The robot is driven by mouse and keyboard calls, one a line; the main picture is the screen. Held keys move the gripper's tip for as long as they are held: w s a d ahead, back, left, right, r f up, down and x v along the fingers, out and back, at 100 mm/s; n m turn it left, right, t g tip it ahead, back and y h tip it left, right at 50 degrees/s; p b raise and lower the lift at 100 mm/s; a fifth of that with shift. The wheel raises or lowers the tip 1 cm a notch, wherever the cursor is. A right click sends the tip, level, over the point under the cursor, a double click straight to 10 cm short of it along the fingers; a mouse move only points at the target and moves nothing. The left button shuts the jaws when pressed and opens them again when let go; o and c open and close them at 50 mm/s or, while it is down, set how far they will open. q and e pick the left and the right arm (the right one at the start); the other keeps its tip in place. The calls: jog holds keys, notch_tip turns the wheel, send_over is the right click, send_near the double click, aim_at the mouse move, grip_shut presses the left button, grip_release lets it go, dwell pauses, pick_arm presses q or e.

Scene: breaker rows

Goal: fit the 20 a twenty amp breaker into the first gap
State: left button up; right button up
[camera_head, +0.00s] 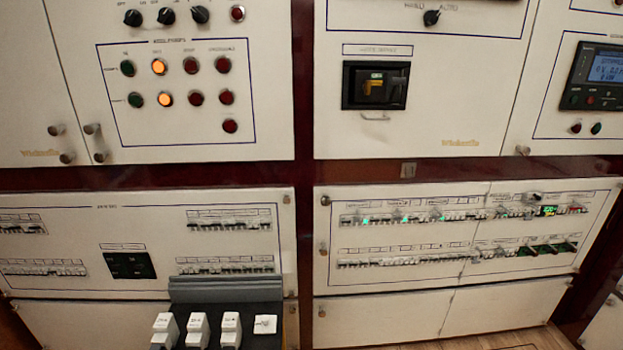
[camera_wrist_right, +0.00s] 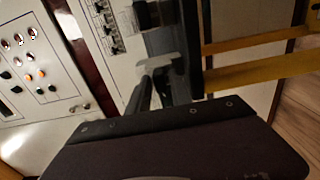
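Three white breakers, the left one (camera_head: 164,331), the middle one (camera_head: 198,331) and the right one (camera_head: 230,330), stand in a row at the bottom of the head view. A small white label plate (camera_head: 265,324) is right of them. A dark grey rail or housing (camera_head: 226,289) lies behind them. Their lower parts are cut off, and I cannot read the ratings or make out a gap. My right gripper (camera_wrist_right: 152,88) shows only in the right wrist view, as dark fingers near a pale grey piece (camera_wrist_right: 155,61). I cannot tell whether it holds that piece. My left gripper is not in view.
White cabinet panels with switch rows fill the background: a lower left panel (camera_head: 60,219) and a lower right panel (camera_head: 400,277). Above are knobs and lit buttons (camera_head: 158,67). In the wrist view, yellow bars (camera_wrist_right: 262,74) run at the right, close by.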

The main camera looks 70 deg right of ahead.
grip_shut()
jog(key=s+a+r+p, duration=0.2)
jog(key=a+r+p, duration=0.2)
jog(key=r+p, duration=0.2)
jog(key=shift+a+r, duration=0.3)
jog(key=shift+r, duration=0.5)
dwell(0.4)
